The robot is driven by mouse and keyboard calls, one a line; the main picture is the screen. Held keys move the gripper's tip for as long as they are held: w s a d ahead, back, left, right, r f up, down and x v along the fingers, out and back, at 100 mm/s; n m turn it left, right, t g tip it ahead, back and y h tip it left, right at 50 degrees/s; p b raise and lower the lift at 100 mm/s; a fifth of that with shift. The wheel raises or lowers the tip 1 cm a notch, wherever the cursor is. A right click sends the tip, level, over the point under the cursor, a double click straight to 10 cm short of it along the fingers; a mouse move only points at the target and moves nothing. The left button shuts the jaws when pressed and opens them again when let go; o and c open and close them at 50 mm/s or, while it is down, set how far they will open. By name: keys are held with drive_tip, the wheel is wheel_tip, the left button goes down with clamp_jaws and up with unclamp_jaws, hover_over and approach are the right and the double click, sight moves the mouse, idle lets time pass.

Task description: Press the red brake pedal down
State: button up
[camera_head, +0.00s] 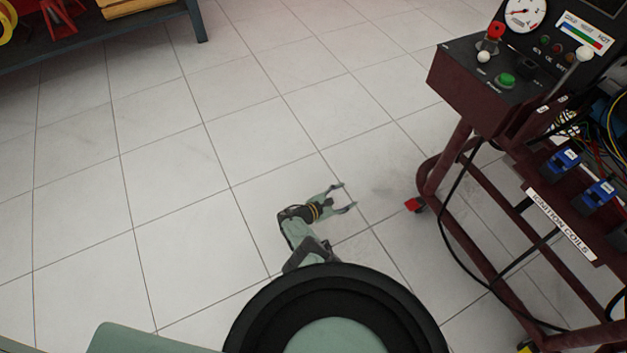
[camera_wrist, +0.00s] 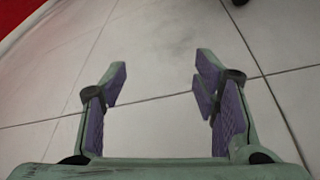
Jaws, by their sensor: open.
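A small red part (camera_head: 414,204) sits low at the near left foot of the dark red engine trainer (camera_head: 461,95) in the head view; it looks like the brake pedal. My gripper (camera_head: 348,196) is open and empty, a short way left of the red part and apart from it. In the wrist view my gripper (camera_wrist: 160,65) has its purple-padded fingers spread over bare floor. The pedal cannot be made out in the wrist view.
The trainer's lower rails and a hanging black cable (camera_head: 447,205) are right of my gripper. A yellow part (camera_head: 527,346) shows at the trainer's lower end. A dark workbench (camera_head: 100,36) stands at the upper left. The tiled floor (camera_head: 130,170) between is clear.

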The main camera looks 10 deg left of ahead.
drive_tip(key=w+a+r+y, duration=0.1)
drive_tip(key=a, duration=0.4)
drive_tip(key=w+a+r+m+y, duration=0.1)
drive_tip(key=a+y, duration=0.1)
drive_tip(key=a, duration=0.4)
drive_tip(key=shift+w+a+r+p, duration=0.15)
drive_tip(key=shift+w+r+p, duration=0.1)
drive_tip(key=shift+w+p, duration=0.2)
